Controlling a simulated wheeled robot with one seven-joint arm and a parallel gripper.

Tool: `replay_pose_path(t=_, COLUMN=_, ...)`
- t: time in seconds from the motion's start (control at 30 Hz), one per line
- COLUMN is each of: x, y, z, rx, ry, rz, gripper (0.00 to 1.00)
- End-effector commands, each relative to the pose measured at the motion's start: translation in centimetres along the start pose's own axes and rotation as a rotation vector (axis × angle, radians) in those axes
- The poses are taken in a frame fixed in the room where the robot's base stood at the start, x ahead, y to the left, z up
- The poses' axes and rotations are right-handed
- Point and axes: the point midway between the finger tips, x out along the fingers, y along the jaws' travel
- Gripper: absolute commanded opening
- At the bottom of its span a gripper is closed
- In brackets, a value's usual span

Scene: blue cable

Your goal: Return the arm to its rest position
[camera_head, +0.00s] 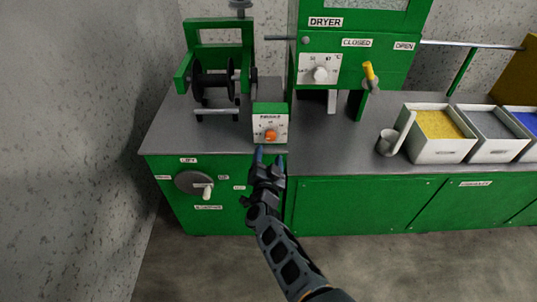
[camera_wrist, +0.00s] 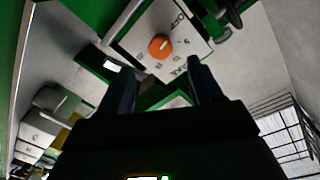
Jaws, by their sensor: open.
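My gripper (camera_head: 270,159) is in front of the grey worktop's front edge, just below a small green box with a white dial panel (camera_head: 280,122) and an orange knob (camera_head: 270,134). The gripper is open, with two dark blue fingers apart and nothing between them. My arm reaches up to it from the bottom of the head view. In the wrist view the two fingertips (camera_wrist: 161,78) stand apart below the orange knob (camera_wrist: 161,46) and do not appear to touch it.
A green dryer (camera_head: 345,45) with a yellow-handled lever (camera_head: 369,71) stands behind on the grey worktop (camera_head: 330,150). A reel stand (camera_head: 215,70) is at left. A cup (camera_head: 386,144) and bins of yellow (camera_head: 437,124), grey and blue granules are at right. A crank wheel (camera_head: 194,183) is on the green cabinet front.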

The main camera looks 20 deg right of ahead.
Motion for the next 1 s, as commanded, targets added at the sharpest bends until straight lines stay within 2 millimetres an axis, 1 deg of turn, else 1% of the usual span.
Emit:
replay_pose_path(t=0.3, x=0.0, y=0.0, z=0.0, rx=-0.001, ry=0.000, rz=0.000, gripper=0.65)
replay_pose_path(t=0.37, x=-0.1, y=0.4, z=-0.1, rx=-0.006, ry=0.001, rz=-0.001, gripper=0.65)
replay_pose_path(t=0.47, x=-0.5, y=2.1, z=-0.8, rx=-0.035, ry=0.009, rz=-0.012, gripper=0.65)
replay_pose_path(t=0.57, x=-1.7, y=5.2, z=-2.2, rx=-0.093, ry=0.024, rz=-0.037, gripper=0.65)
replay_pose_path(t=0.6, x=-2.5, y=6.6, z=-3.0, rx=-0.121, ry=0.028, rz=-0.051, gripper=0.65)
replay_pose_path(t=0.67, x=-3.8, y=8.6, z=-4.1, rx=-0.167, ry=0.033, rz=-0.075, gripper=0.65)
replay_pose_path(t=0.7, x=-4.8, y=9.9, z=-4.9, rx=-0.198, ry=0.035, rz=-0.090, gripper=0.65)
replay_pose_path(t=0.77, x=-6.4, y=11.5, z=-5.9, rx=-0.241, ry=0.032, rz=-0.114, gripper=0.65)
replay_pose_path(t=0.8, x=-7.6, y=12.6, z=-6.6, rx=-0.268, ry=0.031, rz=-0.128, gripper=0.65)
replay_pose_path(t=0.87, x=-9.4, y=13.9, z=-7.5, rx=-0.309, ry=0.024, rz=-0.151, gripper=0.65)
replay_pose_path(t=0.9, x=-10.8, y=14.8, z=-8.2, rx=-0.336, ry=0.019, rz=-0.164, gripper=0.65)
replay_pose_path(t=0.97, x=-12.9, y=15.9, z=-9.1, rx=-0.372, ry=0.007, rz=-0.185, gripper=0.65)
replay_pose_path(t=1.0, x=-14.3, y=16.5, z=-9.6, rx=-0.397, ry=-0.001, rz=-0.198, gripper=0.65)
